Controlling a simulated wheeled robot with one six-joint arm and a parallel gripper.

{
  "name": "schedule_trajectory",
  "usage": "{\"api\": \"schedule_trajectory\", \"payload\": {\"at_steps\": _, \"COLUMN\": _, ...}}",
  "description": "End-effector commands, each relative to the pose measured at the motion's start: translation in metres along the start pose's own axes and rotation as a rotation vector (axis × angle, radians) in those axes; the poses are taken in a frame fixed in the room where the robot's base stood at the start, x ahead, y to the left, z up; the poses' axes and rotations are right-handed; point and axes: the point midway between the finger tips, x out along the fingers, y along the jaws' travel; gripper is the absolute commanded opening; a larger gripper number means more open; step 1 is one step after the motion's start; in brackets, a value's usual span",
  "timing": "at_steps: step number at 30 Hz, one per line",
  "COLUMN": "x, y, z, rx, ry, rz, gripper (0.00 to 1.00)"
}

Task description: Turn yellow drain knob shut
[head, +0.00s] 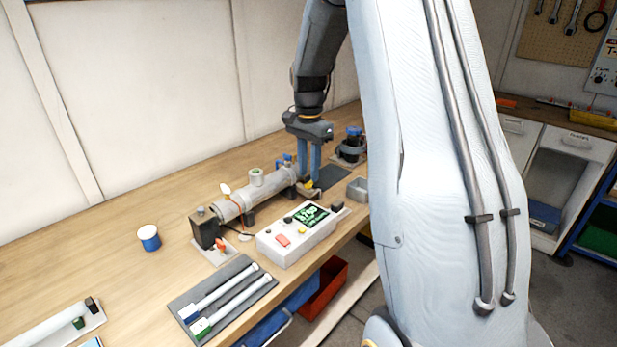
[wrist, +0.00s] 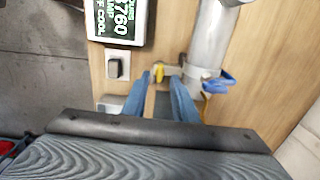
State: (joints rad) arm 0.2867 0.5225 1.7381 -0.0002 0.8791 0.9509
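The yellow drain knob (head: 309,184) is small and sits near the right end of the grey reactor tube (head: 266,186). In the wrist view the yellow knob (wrist: 159,72) appears between my two blue fingertips, nearer the left one. My gripper (head: 310,182) points down over that spot, and it also shows in the wrist view (wrist: 162,78). The fingers are apart, with a visible gap around the knob. I cannot tell whether either finger touches it. The fingers partly hide the knob's surroundings.
A blue valve handle (wrist: 218,82) is close to the right finger. A white control box (head: 296,236) with a green display stands in front of the tube. A grey bin (head: 357,189) and a dark blue-topped device (head: 352,143) are to the right. A white blue-banded jar (head: 149,238) stands left.

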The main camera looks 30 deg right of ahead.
Motion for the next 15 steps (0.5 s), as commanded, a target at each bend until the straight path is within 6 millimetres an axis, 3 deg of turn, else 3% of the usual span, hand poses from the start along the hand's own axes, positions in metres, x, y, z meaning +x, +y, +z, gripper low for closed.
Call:
{"api": "schedule_trajectory", "payload": {"at_steps": 7, "x": -0.038, "y": -0.001, "z": -0.001, "rx": 0.001, "ry": 0.002, "rz": -0.003, "gripper": 0.26}}
{"api": "schedule_trajectory", "payload": {"at_steps": 15, "x": -0.052, "y": 0.0, "z": -0.001, "rx": 0.001, "ry": 0.0, "rz": 0.0, "gripper": 0.26}}
